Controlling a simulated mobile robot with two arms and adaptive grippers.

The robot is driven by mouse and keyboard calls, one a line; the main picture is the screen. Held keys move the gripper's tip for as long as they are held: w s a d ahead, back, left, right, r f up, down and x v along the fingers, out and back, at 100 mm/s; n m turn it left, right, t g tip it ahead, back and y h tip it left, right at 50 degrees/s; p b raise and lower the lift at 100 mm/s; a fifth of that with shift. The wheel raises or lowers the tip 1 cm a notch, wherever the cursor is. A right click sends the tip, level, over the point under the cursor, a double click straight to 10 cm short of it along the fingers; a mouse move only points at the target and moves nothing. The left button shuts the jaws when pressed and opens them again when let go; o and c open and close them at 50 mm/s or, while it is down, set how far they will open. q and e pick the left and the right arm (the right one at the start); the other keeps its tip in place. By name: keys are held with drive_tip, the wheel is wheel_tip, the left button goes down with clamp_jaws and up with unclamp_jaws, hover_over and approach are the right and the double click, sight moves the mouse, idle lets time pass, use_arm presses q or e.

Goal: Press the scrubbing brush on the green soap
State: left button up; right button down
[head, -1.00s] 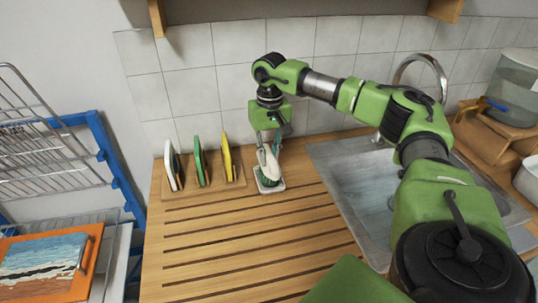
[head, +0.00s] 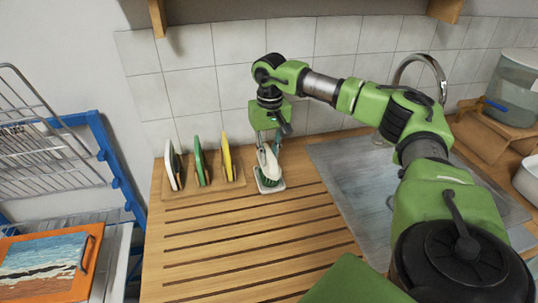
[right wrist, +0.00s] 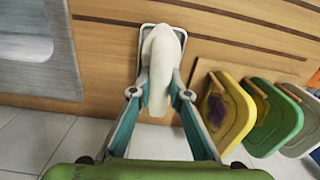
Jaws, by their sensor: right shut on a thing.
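The scrubbing brush has a cream-white body (head: 268,159) and shows in the right wrist view (right wrist: 161,65). My right gripper (head: 269,146) is shut on it from above, with one teal-and-grey finger on each side in the right wrist view (right wrist: 160,98). The brush stands over a small white dish (head: 271,190) on the slatted wooden counter. Green shows at the brush's lower end, just above the dish; I cannot tell bristles from green soap there, or whether they touch. In the right wrist view the brush hides the dish's middle. My left gripper is out of view.
A wooden rack (head: 207,189) holding white, green and yellow boards stands left of the dish. The metal sink (head: 345,185) with its tap is to the right, and the tiled wall is behind. The counter in front is clear.

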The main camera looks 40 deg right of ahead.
sight(269, 152)
drive_tip(key=shift+r+p, duration=0.75)
wheel_tip(269, 152, up, 6)
drive_tip(key=p, duration=0.4)
drive_tip(key=shift+f, duration=0.25)
drive_tip(key=shift+f, duration=0.1)
